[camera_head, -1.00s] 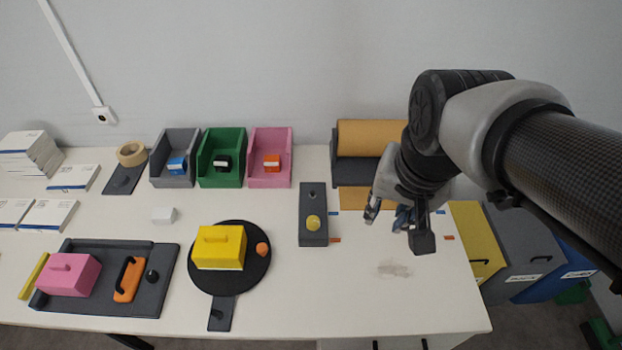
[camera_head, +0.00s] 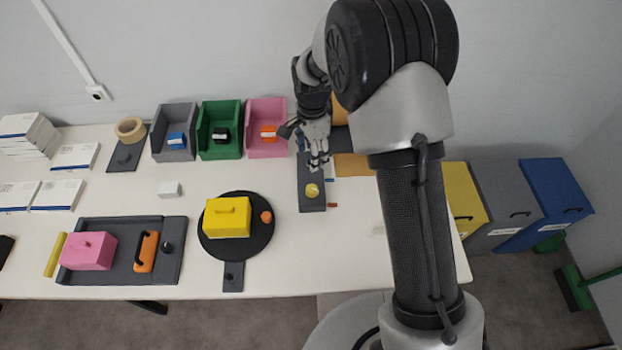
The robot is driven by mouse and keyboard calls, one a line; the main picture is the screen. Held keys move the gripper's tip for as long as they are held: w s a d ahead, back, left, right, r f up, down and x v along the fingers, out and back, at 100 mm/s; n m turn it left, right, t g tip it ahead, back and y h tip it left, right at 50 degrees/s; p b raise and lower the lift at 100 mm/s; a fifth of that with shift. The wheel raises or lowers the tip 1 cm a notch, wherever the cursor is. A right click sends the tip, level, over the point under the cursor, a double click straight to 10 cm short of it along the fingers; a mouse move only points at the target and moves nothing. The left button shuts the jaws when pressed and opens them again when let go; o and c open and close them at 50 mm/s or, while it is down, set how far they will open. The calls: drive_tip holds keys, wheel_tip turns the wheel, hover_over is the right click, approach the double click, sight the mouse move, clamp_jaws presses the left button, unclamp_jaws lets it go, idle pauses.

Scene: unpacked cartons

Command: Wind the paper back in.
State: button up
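The brown paper roll (camera_head: 339,110) sits in its dark holder at the back of the table, mostly hidden behind my arm. A flat piece of brown paper (camera_head: 352,167) shows in front of the holder; my arm hides its right side. A dark block with a yellow knob (camera_head: 312,191) stands just left of the paper. My gripper (camera_head: 318,164) is over the far end of this block, pointing down, behind the knob. Its fingers are small and overlap, so I cannot tell their opening or whether they touch the block.
Grey, green and pink bins (camera_head: 267,140) stand close left of my gripper. A black turntable (camera_head: 262,238) with a yellow box is nearer the front. A blue mark and an orange mark (camera_head: 332,205) lie beside the knob block. The table front between turntable and arm is clear.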

sight(312, 188)
wheel_tip(312, 188, down, 17)
drive_tip(key=b, duration=0.2)
drive_tip(key=shift+b, duration=0.35)
drive_tip(key=shift+r, duration=0.1)
drive_tip(key=shift+c, duration=0.4)
drive_tip(key=c, duration=1)
